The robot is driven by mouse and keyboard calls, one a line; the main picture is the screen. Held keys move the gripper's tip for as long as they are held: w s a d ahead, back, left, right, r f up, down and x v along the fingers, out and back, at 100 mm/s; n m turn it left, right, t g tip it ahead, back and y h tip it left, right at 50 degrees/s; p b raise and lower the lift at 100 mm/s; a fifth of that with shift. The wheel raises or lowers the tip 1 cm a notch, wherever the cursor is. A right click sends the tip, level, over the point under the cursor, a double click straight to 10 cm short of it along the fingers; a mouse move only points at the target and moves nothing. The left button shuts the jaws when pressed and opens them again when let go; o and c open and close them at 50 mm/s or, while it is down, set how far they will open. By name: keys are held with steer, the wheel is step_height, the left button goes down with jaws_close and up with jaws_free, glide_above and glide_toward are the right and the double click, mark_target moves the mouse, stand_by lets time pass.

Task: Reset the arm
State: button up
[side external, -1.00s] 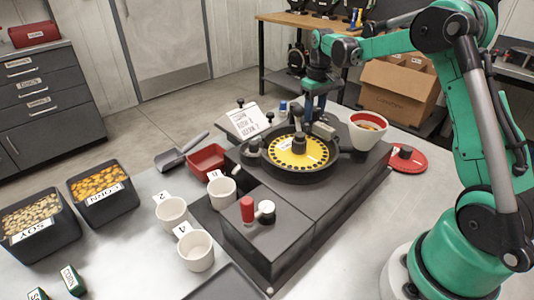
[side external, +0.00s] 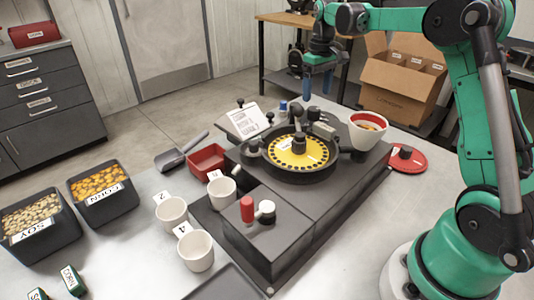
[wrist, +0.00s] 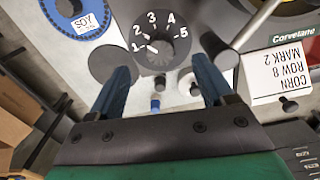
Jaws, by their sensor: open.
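My green arm's gripper (side external: 318,85) is open and empty, raised above the far side of the seed meter (side external: 290,215) in the side external view. Its two blue fingers point down and are apart. In the wrist view the gripper (wrist: 162,85) also shows open, with nothing between its fingers. Beyond the fingers is a black numbered dial (wrist: 152,42), its pointer near the low numbers. The meter holds a yellow plate (side external: 290,158) in its round housing.
A blue disc labelled SOY (wrist: 72,15) lies by the dial. A card reading CORN ROW 8 MARK 2 (wrist: 285,65) stands nearby. A white hopper (side external: 367,135), a red tray (side external: 205,165), white cups (side external: 196,262) and seed bins (side external: 102,200) surround the meter.

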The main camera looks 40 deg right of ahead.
steer(key=shift+w+a, duration=0.1)
steer(key=shift+w, duration=0.1)
steer(key=shift+w+a+r+t+h, duration=0.1)
steer(key=shift+w+a+t+h, duration=0.25)
steer(key=shift+w+t+h, duration=0.25)
steer(key=shift+w+a+r+t+h, duration=0.1)
steer(key=shift+w+a+t+h, duration=0.25)
steer(key=shift+w+h, duration=0.3)
steer(key=s+a+r, duration=0.1)
steer(key=a, duration=0.1)
steer(key=s+a+r+t, duration=0.1)
steer(key=a, duration=0.1)
steer(key=s+a+r+t, duration=0.1)
steer(key=a, duration=0.1)
steer(key=shift+a+r+t, duration=0.1)
steer(key=shift+a+t, duration=0.15)
steer(key=shift+n+t+y, duration=0.4)
steer(key=shift+t+y, duration=0.15)
steer(key=shift+t, duration=0.15)
steer(key=s+a, duration=0.6)
steer(key=shift+s, duration=0.1)
steer(key=shift+t+y, duration=0.7)
steer(key=s+a+f, duration=0.1)
steer(key=s, duration=0.1)
steer(key=s+a+f, duration=0.1)
steer(key=s+a, duration=0.1)
steer(key=s+a+f, duration=0.1)
steer(key=shift+s+a+f, duration=0.15)
steer(key=shift+s+a, duration=0.1)
steer(key=shift+s, duration=0.15)
